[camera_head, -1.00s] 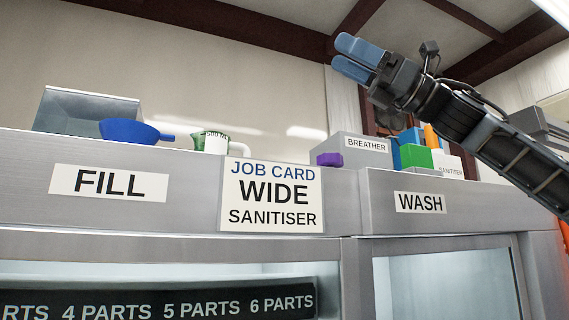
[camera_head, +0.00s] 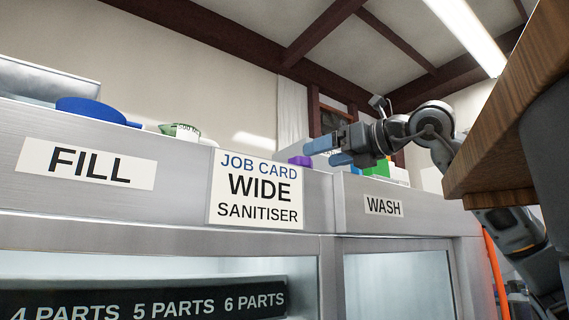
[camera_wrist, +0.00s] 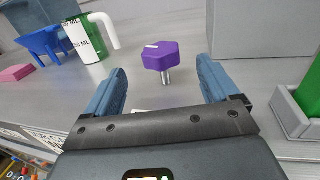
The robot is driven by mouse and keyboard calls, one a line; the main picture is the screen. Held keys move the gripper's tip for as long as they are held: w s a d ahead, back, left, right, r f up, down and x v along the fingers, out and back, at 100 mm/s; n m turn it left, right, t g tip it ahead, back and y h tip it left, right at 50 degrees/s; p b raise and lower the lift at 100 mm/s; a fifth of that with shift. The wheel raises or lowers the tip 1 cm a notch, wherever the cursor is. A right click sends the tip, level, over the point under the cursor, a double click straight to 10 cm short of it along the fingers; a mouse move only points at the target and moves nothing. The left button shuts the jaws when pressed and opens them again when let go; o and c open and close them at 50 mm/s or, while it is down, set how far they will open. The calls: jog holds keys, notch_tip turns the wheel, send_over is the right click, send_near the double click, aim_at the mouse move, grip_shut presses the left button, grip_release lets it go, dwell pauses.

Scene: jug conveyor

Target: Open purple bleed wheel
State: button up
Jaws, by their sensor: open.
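The purple bleed wheel (camera_wrist: 160,56) is a lobed knob on a short metal stem, standing on the grey top surface in the wrist view. In the head view the wheel (camera_head: 300,161) shows small above the cabinet edge, just left of my fingertips. My gripper (camera_head: 322,152) points left, with its blue fingers apart. In the wrist view my gripper (camera_wrist: 163,88) is open and empty. The wheel lies ahead of the gap between the fingers, and I see no contact. How far the wheel is beyond the fingertips is hard to tell.
A green and white jug (camera_wrist: 88,42), a blue funnel (camera_wrist: 45,42) and a pink block (camera_wrist: 16,73) stand left of the wheel. A grey box (camera_wrist: 258,28) is behind right, and a green block in a tray (camera_wrist: 312,100) is at right. A wooden panel (camera_head: 510,110) is at right.

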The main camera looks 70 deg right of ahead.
aim_at(312, 160)
jog(key=p+x, duration=0.2)
jog(key=x, duration=0.4)
jog(key=shift+w+d+r, duration=0.1)
jog(key=shift+w+d, duration=0.05)
jog(key=shift+w, duration=0.05)
jog(key=shift+w+d, duration=0.2)
jog(key=shift+w, duration=0.4)
jog(key=shift+c, duration=0.5)
jog(key=c, duration=0.9)
jog(key=shift+o, duration=0.2)
jog(key=shift+d+n+t+y, duration=0.1)
jog(key=shift+n+t+y, duration=0.2)
jog(key=shift+n+y, duration=1.9)
jog(key=shift+y, duration=1.2)
jog(key=o, duration=1)
jog(key=shift+c, duration=0.2)
